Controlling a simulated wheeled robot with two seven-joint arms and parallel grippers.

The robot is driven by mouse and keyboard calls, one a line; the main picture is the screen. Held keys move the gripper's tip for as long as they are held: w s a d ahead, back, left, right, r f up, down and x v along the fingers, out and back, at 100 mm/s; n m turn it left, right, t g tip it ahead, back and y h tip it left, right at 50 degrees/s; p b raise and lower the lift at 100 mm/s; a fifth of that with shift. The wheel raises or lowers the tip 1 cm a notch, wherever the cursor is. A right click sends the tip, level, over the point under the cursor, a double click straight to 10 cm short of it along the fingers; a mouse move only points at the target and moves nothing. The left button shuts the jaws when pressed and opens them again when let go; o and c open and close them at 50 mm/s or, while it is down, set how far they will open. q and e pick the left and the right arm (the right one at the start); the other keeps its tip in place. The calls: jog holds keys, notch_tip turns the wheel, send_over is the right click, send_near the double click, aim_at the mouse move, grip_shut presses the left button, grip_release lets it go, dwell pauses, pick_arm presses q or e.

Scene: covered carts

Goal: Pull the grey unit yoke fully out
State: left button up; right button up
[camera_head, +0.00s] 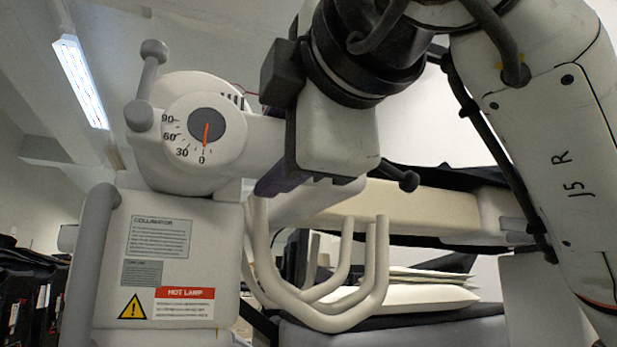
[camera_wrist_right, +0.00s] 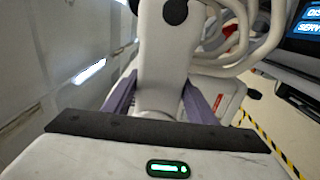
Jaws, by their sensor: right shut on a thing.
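The grey unit (camera_head: 168,240) fills the lower left of the head view, with a collimator label and a hot lamp warning. Above it is its yoke (camera_head: 262,138), a pale thick arm with a round dial (camera_head: 204,126) whose orange pointer is near 0. My right gripper (camera_head: 278,182) comes down from the top and is shut on the yoke; its purple fingers are partly hidden. In the right wrist view, the purple fingers of my right gripper (camera_wrist_right: 160,98) lie on either side of the pale yoke (camera_wrist_right: 165,60). My left gripper is not in view.
Curved pale tubes (camera_head: 335,315) hang right of the unit. Behind them are a padded beam (camera_head: 420,207) and a cart with stacked white sheets (camera_head: 420,295). Dark covered carts (camera_head: 25,290) stand at the left. Yellow-black floor tape (camera_wrist_right: 262,135) shows in the wrist view.

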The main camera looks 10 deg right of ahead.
jog(key=shift+f+h, duration=0.1)
jog(key=shift+h, duration=0.2)
jog(key=shift+w, duration=0.2)
jog(key=o, duration=1.5)
jog(key=shift+w+d, duration=0.1)
jog(key=shift+d, duration=0.05)
jog(key=shift+s, duration=0.25)
jog(key=b+v, duration=0.1)
jog(key=v, duration=0.9)
jog(key=shift+b, duration=0.4)
